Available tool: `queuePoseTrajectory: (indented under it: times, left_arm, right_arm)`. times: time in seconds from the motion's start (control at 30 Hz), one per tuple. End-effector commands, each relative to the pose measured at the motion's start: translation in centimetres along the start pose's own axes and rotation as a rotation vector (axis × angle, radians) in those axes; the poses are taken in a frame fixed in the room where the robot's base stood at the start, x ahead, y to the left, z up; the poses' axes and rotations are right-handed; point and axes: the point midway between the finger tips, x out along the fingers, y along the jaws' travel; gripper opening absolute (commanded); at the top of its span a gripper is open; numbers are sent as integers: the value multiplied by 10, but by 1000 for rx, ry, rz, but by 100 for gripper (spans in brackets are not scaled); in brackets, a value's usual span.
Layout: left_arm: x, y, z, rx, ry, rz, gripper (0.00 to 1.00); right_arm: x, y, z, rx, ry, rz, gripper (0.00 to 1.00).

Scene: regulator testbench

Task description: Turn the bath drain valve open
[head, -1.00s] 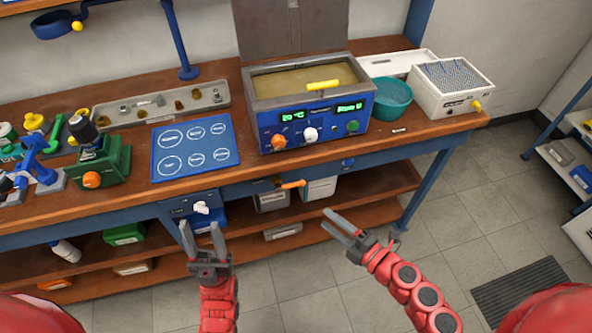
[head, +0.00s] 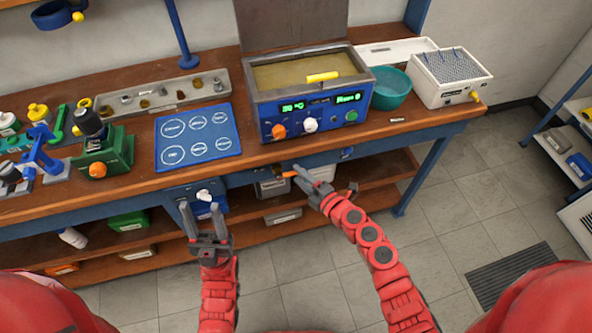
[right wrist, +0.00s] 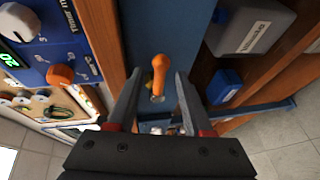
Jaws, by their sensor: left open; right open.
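The bath (head: 356,103) is a blue box with an open top on the bench. The bath drain valve has an orange lever (head: 289,174) on the bench's front below the bath; it also shows in the right wrist view (right wrist: 159,72). My right gripper (head: 307,178) is open at the lever, its fingers partly covering it in the head view. In the right wrist view the lever stands between the two open fingers, with a gap seen on each side. My left gripper (head: 203,208) is open and empty in front of the bench, by a white knob (head: 204,196).
A lower shelf (head: 240,239) holds several bins, among them a grey box (right wrist: 249,28) near my right gripper. A teal bowl (head: 391,88) and a white rack (head: 450,77) stand right of the bath.

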Motion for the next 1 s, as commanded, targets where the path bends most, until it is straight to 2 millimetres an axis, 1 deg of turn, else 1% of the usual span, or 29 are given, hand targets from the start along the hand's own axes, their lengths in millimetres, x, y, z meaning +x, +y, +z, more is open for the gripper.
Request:
queuePoseTrajectory:
  times: [0.03,0.1,0.2,0.33,0.53,0.57,0.6,0.67,0.7,0.83,1.0]
  left_arm:
    - [0,0,0,0,0,0,50]
    - [0,0,0,0,0,0,50]
    - [0,0,0,0,0,0,50]
    - [0,0,0,0,0,0,50]
    - [0,0,0,0,0,0,50]
    - [0,0,0,0,0,0,50]
    - [0,0,0,0,0,0,50]
    - [0,0,0,0,0,0,50]
    - [0,0,0,0,0,0,50]
    - [0,0,0,0,0,0,50]
    - [0,0,0,0,0,0,50]
  right_arm:
    - [8,2,2,2,-3,5,51]
    - [15,1,3,1,-5,2,51]
    - [21,0,2,1,-4,0,51]
    - [25,0,1,1,-3,1,51]
    - [25,0,1,0,-3,1,51]
    - [25,0,1,0,-3,1,49]
    - [25,0,1,0,-3,1,42]
    - [25,0,1,0,-3,1,31]
    - [25,0,1,0,-3,1,24]
    - [25,0,2,0,-3,1,0]
    - [25,0,2,0,-3,1,0]
